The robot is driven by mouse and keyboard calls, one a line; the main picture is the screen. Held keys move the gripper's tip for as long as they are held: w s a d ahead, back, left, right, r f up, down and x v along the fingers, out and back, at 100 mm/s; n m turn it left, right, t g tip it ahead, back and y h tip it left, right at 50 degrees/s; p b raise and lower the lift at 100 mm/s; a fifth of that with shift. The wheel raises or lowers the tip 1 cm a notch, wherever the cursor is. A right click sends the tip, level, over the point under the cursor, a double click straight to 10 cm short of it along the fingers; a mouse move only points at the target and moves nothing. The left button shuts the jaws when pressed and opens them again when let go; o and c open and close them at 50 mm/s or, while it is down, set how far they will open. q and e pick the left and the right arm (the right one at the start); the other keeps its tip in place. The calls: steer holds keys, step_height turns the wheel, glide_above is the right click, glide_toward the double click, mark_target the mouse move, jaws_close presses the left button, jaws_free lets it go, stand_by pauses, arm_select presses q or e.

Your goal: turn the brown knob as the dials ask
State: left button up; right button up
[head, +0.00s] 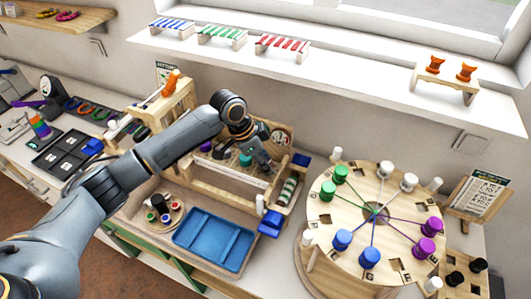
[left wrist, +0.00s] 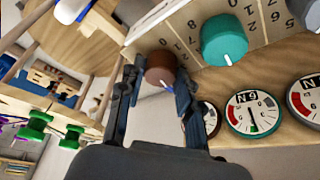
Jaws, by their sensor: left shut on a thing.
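The brown knob (left wrist: 159,66) shows in the left wrist view on the pale wooden panel (left wrist: 185,20), with a light pointer mark on its front. My left gripper (left wrist: 157,78) has one dark finger on each side of it and is shut on it. A teal knob (left wrist: 222,42) sits beside it on a numbered scale. Round dials with needles and green and red sectors stand by the knobs; one dial (left wrist: 253,112) reads "N 9", and another (left wrist: 303,95) is cut off. A third dial (left wrist: 210,118) is partly behind a finger. In the head view my left gripper (head: 262,164) hides the brown knob.
A round wooden board (head: 330,255) with coloured pegs and cords stands to the right. A blue tray (head: 214,240) and a plate of small pots (head: 165,210) lie in front of the panel. A shelf (head: 330,73) runs above, under the window.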

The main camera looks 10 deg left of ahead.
arm_select(q)
steer(key=shift+n+t+p, duration=0.4)
steer(key=shift+n+p, duration=0.65)
steer(key=shift+n, duration=0.05)
steer(key=o, duration=1.1)
steer(key=shift+o, duration=0.2)
steer(key=shift+r, duration=0.1)
steer(key=v, duration=1.2)
steer(key=shift+s+d, duration=0.1)
steer(key=shift+d, duration=0.05)
